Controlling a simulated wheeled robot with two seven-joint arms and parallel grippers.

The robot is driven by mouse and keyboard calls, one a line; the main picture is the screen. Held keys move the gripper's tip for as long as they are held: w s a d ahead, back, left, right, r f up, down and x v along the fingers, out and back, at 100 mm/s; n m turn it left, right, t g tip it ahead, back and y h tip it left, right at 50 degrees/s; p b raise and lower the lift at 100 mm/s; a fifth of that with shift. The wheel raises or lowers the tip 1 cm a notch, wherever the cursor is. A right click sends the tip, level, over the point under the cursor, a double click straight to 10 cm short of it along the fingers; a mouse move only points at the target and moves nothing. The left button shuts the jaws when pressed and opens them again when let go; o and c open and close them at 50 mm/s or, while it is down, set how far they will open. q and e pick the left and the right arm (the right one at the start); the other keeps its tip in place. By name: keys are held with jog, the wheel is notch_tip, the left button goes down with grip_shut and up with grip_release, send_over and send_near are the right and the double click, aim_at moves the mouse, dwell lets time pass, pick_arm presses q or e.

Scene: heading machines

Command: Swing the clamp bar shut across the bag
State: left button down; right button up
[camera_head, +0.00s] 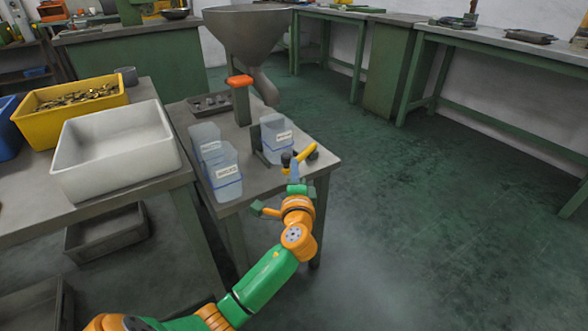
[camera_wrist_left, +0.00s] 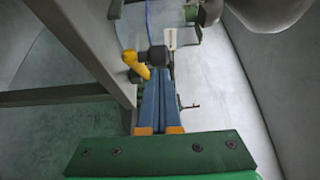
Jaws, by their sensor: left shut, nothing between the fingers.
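A pale translucent bag (camera_head: 273,128) with a white label stands upright by a dark bracket near the small table's right edge. The clamp bar's yellow handle (camera_head: 306,153) lies at the table's right corner, beside dark knobs and in front of the bag. It also shows in the left wrist view, a yellow handle (camera_wrist_left: 135,64) next to a dark block. Whether the bar crosses the bag is not clear. My left gripper (camera_head: 294,172) is at this corner, close to the handle. Its blue fingers (camera_wrist_left: 158,80) are shut and empty, tips near the dark block; contact cannot be told.
Two more labelled bags (camera_head: 225,176) stand on the small table's left side. A grey hopper (camera_head: 249,35) with a spout rises behind, and an orange-topped post (camera_head: 240,84) stands between. A white bin (camera_head: 115,145) is left. The floor at right is clear.

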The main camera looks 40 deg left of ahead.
pick_arm(q)
jog(key=shift+a, duration=0.1)
